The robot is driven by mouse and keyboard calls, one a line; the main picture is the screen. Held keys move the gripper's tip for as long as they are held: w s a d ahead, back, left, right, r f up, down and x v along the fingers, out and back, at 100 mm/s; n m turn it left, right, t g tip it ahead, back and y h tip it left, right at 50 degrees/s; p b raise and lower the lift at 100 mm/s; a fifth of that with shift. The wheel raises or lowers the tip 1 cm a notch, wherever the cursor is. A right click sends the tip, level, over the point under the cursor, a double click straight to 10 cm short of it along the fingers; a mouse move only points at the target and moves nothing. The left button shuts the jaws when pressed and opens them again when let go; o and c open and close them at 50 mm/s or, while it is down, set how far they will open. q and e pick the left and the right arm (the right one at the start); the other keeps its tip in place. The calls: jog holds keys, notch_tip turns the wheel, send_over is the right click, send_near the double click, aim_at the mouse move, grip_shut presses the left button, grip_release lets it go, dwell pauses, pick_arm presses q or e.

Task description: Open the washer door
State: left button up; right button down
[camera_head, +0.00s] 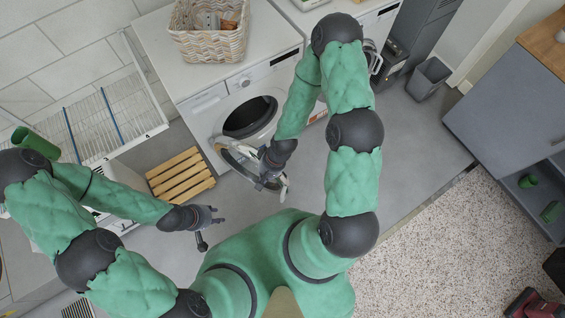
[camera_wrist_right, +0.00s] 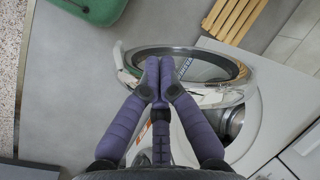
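The white washer (camera_head: 208,103) stands below the counter in the head view, with its dark round opening (camera_head: 250,117) showing. Its round door (camera_head: 236,158) is swung out from the front, well open; in the right wrist view the door (camera_wrist_right: 215,68) shows as a ring with a pale rim. My right gripper (camera_head: 270,178) is at the door's outer side. In the wrist view its fingertips (camera_wrist_right: 160,64) are together over the rim; I cannot tell whether they grip it. My left gripper (camera_head: 211,227) is apart from the washer, fingers spread and empty.
A wooden slatted rack (camera_head: 180,176) lies on the floor left of the washer. A wicker basket (camera_head: 209,42) stands on the counter. A white drying rack (camera_head: 103,121) is at left. A grey bin (camera_head: 428,79) stands right; the grey floor (camera_head: 415,145) before it is clear.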

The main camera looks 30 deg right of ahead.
jog(key=w+d+f+m+g+h+b, duration=0.15)
jog(key=w+d+m+b, duration=0.3)
jog(key=d, duration=0.45)
jog(key=w+d+f+m+b, duration=0.3)
jog(key=w+d+b, duration=0.25)
jog(key=d, duration=0.25)
jog(key=s+a+f+b, duration=0.2)
jog(key=a+f, duration=0.3)
jog(key=f, duration=0.4)
jog(key=shift+s+b, duration=0.4)
jog(key=shift+b, duration=0.2)
jog(key=shift+a+f, duration=0.1)
jog(key=shift+f, duration=0.05)
